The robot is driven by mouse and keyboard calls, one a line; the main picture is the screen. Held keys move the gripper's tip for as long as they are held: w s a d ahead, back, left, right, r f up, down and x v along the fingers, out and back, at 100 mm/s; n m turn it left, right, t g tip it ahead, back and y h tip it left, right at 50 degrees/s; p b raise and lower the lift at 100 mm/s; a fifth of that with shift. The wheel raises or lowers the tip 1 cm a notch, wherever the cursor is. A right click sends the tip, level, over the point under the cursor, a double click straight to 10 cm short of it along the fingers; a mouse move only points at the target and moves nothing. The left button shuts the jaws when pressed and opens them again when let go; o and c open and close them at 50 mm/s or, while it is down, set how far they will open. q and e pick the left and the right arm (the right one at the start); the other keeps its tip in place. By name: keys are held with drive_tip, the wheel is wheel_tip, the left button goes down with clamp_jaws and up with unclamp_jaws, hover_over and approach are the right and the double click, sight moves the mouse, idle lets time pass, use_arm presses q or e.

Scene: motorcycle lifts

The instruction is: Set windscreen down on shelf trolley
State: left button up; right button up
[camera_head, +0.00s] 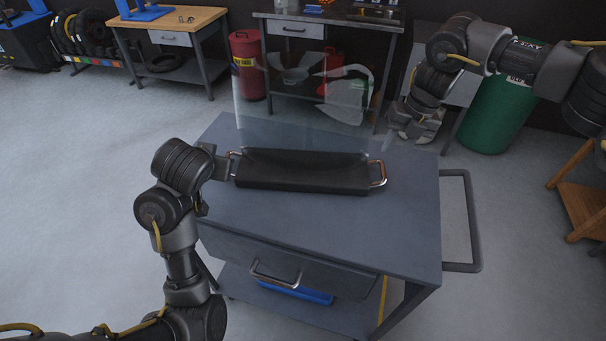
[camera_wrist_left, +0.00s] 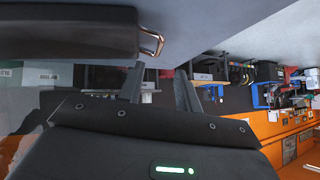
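The windscreen is a clear panel (camera_head: 305,95) rising from a long black base (camera_head: 300,172) with a metal handle at each end. The base appears to rest on the grey top of the shelf trolley (camera_head: 340,225). My left gripper (camera_head: 228,165) is beside the left handle. In the left wrist view its two fingers (camera_wrist_left: 160,88) are apart with nothing between them, and the handle (camera_wrist_left: 152,42) shows just beyond the tips. My right gripper (camera_head: 414,125) is raised behind the right handle (camera_head: 378,174), apart from it, and looks open and empty.
The trolley has a push bar (camera_head: 476,222) at right and a blue tray (camera_head: 295,291) on its lower shelf. Behind stand a workbench (camera_head: 330,22), a red bin (camera_head: 247,65) and a green drum (camera_head: 497,105). The floor at left is clear.

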drive_tip(key=shift+d+r, duration=0.25)
drive_tip(key=shift+r, duration=0.95)
drive_tip(key=shift+d+r, duration=0.25)
drive_tip(key=shift+r, duration=0.9)
drive_tip(key=shift+s+f, duration=0.1)
drive_tip(key=shift+f, duration=0.05)
